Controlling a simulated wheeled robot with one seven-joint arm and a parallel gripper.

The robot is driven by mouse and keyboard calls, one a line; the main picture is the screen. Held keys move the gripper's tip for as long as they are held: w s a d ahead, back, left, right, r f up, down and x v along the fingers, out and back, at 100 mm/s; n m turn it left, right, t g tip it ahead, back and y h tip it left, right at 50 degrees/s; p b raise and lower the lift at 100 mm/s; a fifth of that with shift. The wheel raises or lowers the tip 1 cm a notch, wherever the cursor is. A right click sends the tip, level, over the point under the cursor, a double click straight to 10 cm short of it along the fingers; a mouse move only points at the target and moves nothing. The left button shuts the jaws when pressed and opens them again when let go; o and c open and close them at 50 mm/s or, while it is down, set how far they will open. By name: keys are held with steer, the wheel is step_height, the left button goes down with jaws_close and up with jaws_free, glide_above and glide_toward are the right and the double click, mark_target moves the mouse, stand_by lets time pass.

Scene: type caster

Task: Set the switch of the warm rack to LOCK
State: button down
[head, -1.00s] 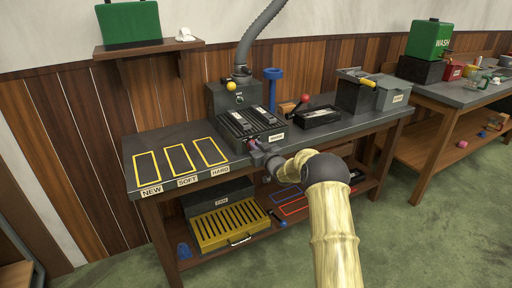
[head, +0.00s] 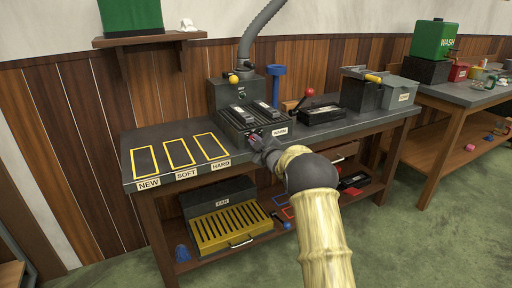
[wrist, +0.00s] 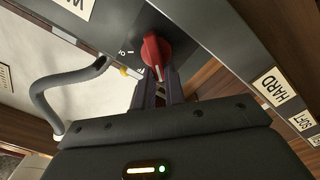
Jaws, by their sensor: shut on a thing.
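The warm rack (head: 227,128) is a dark box with slots at the back of the bench, with a WARM label (head: 280,131) on its front. Its switch is a red knob (wrist: 153,50) on the front face, seen close up in the wrist view. White marks sit on the panel beside the knob, too small and tilted to read surely. My gripper (wrist: 160,76) is shut on the red knob, a finger on each side of its lower part. In the head view my gripper (head: 256,143) is at the rack's front and mostly hides the knob.
Yellow outlined spots (head: 179,153) marked NEW, SOFT and HARD lie left of the rack. A black box with a red-knobbed lever (head: 309,93) stands right of it. A hose (head: 262,28) rises behind. A yellow slotted tray (head: 228,230) sits on the lower shelf.

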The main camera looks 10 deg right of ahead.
steer(key=shift+a+f+n+b, duration=0.1)
steer(key=shift+f+n+b, duration=0.15)
steer(key=shift+n+b, duration=0.3)
steer(key=shift+n, duration=0.25)
steer(key=c, duration=1.5)
jaws_free()
steer(key=shift+r, duration=0.1)
steer(key=shift+o, duration=0.2)
steer(key=shift+s, duration=0.15)
steer(key=p+v, duration=0.1)
steer(key=v, duration=1.6)
steer(key=shift+s, duration=0.15)
